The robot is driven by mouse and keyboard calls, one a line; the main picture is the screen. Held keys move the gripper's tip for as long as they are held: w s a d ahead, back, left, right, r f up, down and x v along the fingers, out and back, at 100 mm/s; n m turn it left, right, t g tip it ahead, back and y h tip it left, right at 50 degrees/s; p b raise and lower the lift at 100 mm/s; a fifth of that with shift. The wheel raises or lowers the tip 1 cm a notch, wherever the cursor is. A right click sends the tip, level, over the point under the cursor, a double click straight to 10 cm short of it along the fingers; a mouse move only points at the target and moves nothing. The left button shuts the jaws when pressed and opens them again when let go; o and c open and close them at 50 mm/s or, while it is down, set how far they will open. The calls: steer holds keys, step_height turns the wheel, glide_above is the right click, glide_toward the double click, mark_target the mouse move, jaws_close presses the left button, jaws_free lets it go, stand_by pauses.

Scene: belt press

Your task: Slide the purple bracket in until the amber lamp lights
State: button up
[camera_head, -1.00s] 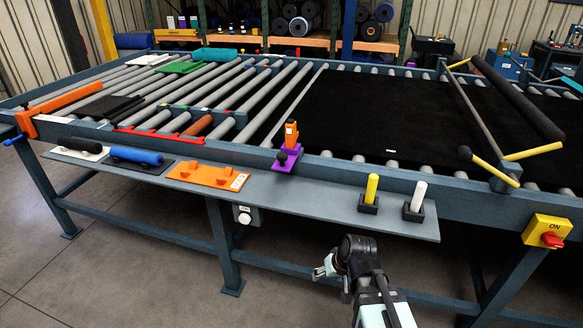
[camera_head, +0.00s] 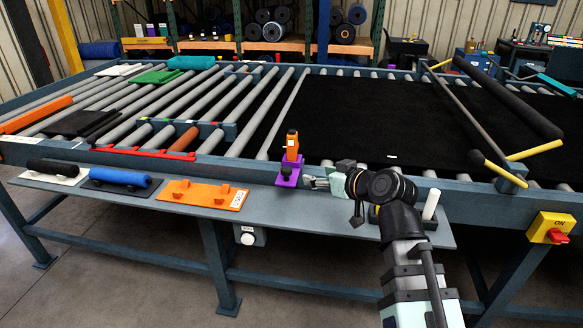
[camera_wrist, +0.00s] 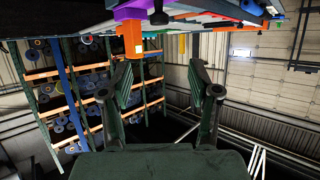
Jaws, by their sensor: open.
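The purple bracket (camera_head: 287,173) stands at the inner edge of the shelf, against the frame rail, with an upright orange block (camera_head: 292,146) on top and a dark knob in front. My gripper (camera_head: 312,183) is just right of the bracket, its fingers pointing left towards it, with a small gap. In the wrist view, which is upside down, the purple bracket (camera_wrist: 138,8) is at the top with the orange block (camera_wrist: 133,40) hanging below it. My gripper (camera_wrist: 158,77) is open and empty there. I cannot pick out a lit amber lamp.
The shelf (camera_head: 264,203) also holds an orange plate (camera_head: 203,194), a blue roller (camera_head: 121,177) and a black roller (camera_head: 54,166). A white peg (camera_head: 431,204) stands behind my arm to the right. A black belt (camera_head: 400,125) lies beyond the rail.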

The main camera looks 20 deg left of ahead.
mark_target(287, 169)
steer(key=p+x, duration=0.3)
steer(key=x, duration=1.2)
steer(key=shift+w+a+f+p, duration=0.1)
steer(key=shift+w+a+p, duration=0.15)
steer(key=shift+w+p, duration=0.05)
steer(key=shift+w+a+f, duration=0.3)
steer(key=shift+a+f, duration=0.1)
steer(key=shift+a, duration=0.1)
jaws_close()
